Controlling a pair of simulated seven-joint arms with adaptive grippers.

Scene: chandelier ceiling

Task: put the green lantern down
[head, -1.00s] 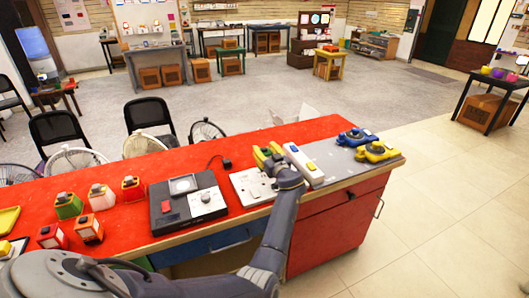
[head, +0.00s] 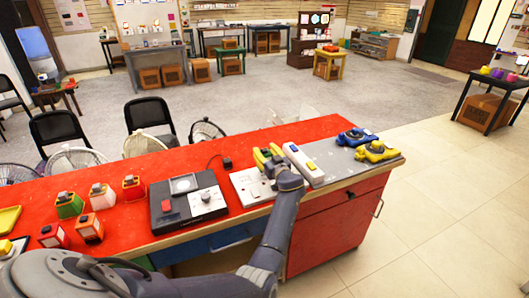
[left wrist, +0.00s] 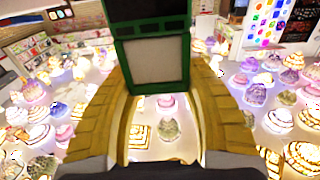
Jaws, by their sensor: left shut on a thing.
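My left gripper (head: 268,158) has yellow fingers and is over the right part of the red bench, by a white plate (head: 250,187). In the left wrist view, the fingers are shut on the green lantern (left wrist: 152,62), a green frame around a pale panel. The lantern's top is cut off by the upper edge of that view. In the head view the lantern is mostly hidden by the gripper, and I cannot tell whether it touches the bench. My right gripper is not in view.
The red bench (head: 130,232) carries a black device (head: 187,205) left of the gripper. Blue (head: 355,137) and yellow (head: 376,151) tools lie on a grey panel. Several small lanterns stand at the left.

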